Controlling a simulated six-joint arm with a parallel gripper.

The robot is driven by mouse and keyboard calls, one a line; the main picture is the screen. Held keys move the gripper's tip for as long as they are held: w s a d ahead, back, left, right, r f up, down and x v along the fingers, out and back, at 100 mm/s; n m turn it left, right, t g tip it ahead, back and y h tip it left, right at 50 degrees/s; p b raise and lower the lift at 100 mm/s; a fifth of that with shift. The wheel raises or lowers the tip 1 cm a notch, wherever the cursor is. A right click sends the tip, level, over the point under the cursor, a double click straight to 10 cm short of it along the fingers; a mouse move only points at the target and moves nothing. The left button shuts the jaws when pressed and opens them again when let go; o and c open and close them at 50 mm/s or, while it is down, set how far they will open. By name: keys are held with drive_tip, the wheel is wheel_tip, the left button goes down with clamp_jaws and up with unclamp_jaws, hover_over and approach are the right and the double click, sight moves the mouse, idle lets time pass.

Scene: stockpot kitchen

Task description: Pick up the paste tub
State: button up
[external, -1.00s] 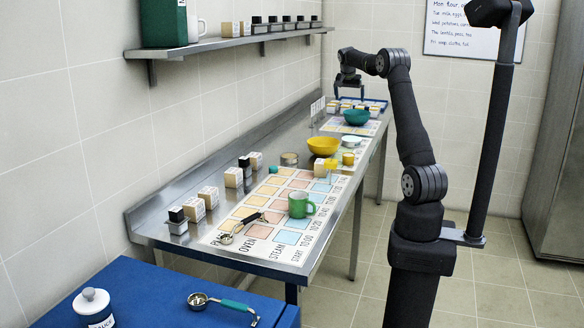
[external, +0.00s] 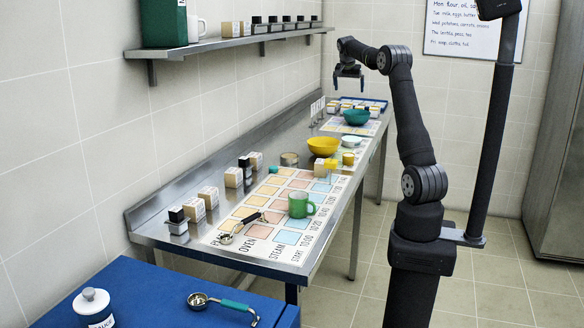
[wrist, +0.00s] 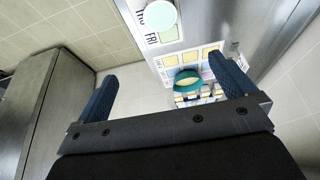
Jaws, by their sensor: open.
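My gripper (external: 348,84) hangs in the air above the far end of the steel counter, with its fingers apart and nothing between them. In the wrist view my gripper (wrist: 162,68) also shows two blue fingers spread wide. Several small containers (external: 362,106) stand in a blue tray (external: 381,103) at the counter's far end. I cannot tell which item, if any, is the paste tub; labels are too small to read.
A yellow bowl (external: 322,147), a green mug (external: 301,205) and several boxes (external: 207,197) stand on the counter (external: 155,222). A shelf (external: 225,42) with goods runs along the left wall. A white lidded jar (external: 94,307) stands on the blue surface in front.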

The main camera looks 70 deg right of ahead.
idle(0.3)
drive_tip(key=n+t, duration=0.1)
drive_tip(key=n, duration=0.1)
approach(351, 138)
drive_tip(key=x, duration=0.4)
drive_tip(key=shift+a+f, duration=0.2)
drive_tip(key=shift+s+x, duration=0.1)
drive_tip(key=shift+x, duration=1.35)
drive_tip(key=shift+s+x, duration=0.15)
drive_tip(key=shift+x, duration=1.3)
drive_tip(key=shift+d, duration=0.1)
drive_tip(key=c, duration=0.9)
drive_tip(key=shift+w+r, duration=0.1)
drive_tip(key=shift+r, duration=0.05)
drive_tip(key=shift+c, duration=0.2)
